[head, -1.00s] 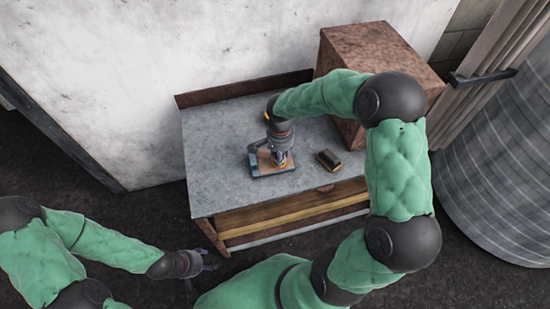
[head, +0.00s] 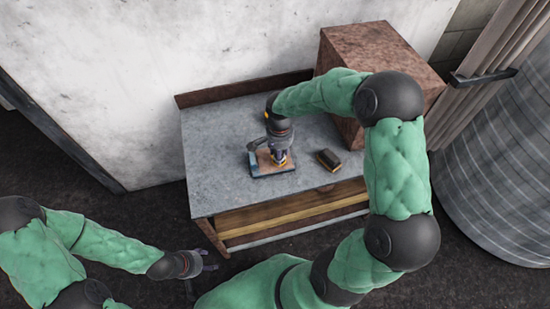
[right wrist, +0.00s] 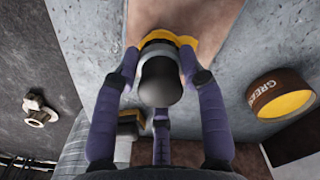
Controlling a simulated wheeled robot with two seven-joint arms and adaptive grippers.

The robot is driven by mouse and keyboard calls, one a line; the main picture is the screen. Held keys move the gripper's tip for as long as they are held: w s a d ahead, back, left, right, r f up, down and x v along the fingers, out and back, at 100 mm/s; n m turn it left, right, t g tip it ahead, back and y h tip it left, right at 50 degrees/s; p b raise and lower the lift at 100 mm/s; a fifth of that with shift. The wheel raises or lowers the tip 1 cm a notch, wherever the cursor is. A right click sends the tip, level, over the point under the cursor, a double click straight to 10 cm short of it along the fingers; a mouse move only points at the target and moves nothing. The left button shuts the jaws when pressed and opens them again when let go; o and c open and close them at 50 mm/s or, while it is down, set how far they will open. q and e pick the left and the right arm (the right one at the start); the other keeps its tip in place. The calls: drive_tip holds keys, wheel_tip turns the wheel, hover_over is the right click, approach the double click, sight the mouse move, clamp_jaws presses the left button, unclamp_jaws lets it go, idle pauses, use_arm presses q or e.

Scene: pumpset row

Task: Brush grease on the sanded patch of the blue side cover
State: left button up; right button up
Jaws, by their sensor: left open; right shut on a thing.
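The side cover (head: 258,168) lies flat on the bench, with a blue edge at its left and a tan patch showing on top. In the right wrist view the tan patch (right wrist: 180,14) fills the top middle. My right gripper (head: 281,158) points down over the cover, shut on the brush. The brush (right wrist: 158,82) has a dark rounded handle and a yellow lower part, which lies over the tan patch; whether its bristles touch is hidden. My left gripper (head: 207,260) is open and empty, off the front left of the bench.
A dark block with a tan side (head: 328,160) lies right of the cover. A brown and yellow tin (right wrist: 282,94) with partly visible grease lettering shows in the right wrist view. A rusty box (head: 375,60) stands at the bench's back right. The bench top's (head: 215,150) left side is clear.

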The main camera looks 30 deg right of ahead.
drive_tip(key=shift+w+d, duration=0.25)
drive_tip(key=shift+w, duration=0.5)
drive_tip(key=shift+w+d, duration=0.2)
drive_tip(key=shift+w, duration=0.5)
drive_tip(key=shift+w, duration=0.1)
drive_tip(key=shift+w+d, duration=0.1)
drive_tip(key=shift+w, duration=0.25)
drive_tip(key=shift+r+p, duration=0.6)
drive_tip(key=shift+r, duration=0.25)
drive_tip(key=shift+f, duration=0.1)
drive_tip(key=shift+s, duration=0.1)
